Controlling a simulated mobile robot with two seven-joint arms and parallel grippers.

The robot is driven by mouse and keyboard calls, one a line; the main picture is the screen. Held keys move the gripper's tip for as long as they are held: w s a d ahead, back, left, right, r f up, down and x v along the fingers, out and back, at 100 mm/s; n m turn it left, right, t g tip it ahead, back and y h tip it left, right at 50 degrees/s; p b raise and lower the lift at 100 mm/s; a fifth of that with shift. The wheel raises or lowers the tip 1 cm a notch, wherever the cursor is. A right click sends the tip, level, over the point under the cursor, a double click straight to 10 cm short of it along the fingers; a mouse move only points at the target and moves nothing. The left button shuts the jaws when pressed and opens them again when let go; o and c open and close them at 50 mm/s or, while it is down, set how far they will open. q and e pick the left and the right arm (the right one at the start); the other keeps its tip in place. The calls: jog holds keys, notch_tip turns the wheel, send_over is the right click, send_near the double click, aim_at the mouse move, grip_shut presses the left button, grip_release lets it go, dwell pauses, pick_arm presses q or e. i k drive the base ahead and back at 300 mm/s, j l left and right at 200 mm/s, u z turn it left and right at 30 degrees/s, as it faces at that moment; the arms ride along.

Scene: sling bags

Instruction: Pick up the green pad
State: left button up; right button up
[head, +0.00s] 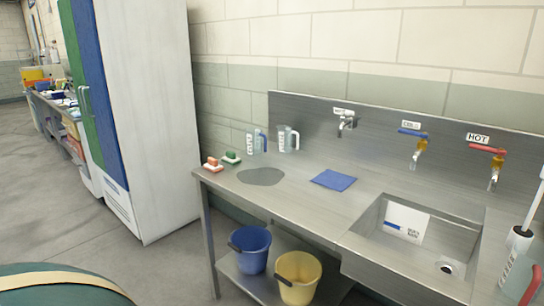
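A small green pad (231,157) with a pale lower part sits at the back left of the steel sink counter (300,205). It is close to a similar red pad (212,164), which lies nearer the counter's left end. Two clear jugs stand just to the right of the green pad, one with a blue handle (262,142) and one with a grey handle (289,139). Neither of my grippers is in view.
A dark grey oval patch (261,176) and a blue cloth (334,180) lie on the counter. The sink basin (447,245) is at right, under taps. Blue (250,248) and yellow (298,275) buckets stand below. A tall white cabinet (150,110) is left; a green rounded object (50,287) is at bottom left.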

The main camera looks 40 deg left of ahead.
aim_at(230, 158)
jog(key=j+z, duration=0.3)
jog(key=j, duration=0.2)
jog(key=j+z, duration=0.3)
jog(key=j, duration=0.25)
jog(key=j+z, duration=0.2)
jog(key=j, duration=0.35)
jog(key=k+j+z, duration=0.15)
jog(key=j, duration=0.35)
jog(key=k+j, duration=0.1)
jog(key=j, duration=0.35)
jog(key=k+j, duration=0.1)
jog(key=j, duration=0.3)
jog(key=k+j+z, duration=0.1)
jog(key=j, duration=0.35)
jog(key=k+j, duration=0.1)
jog(key=j, duration=0.3)
jog(key=k+j+z, duration=0.1)
jog(key=j, duration=0.35)
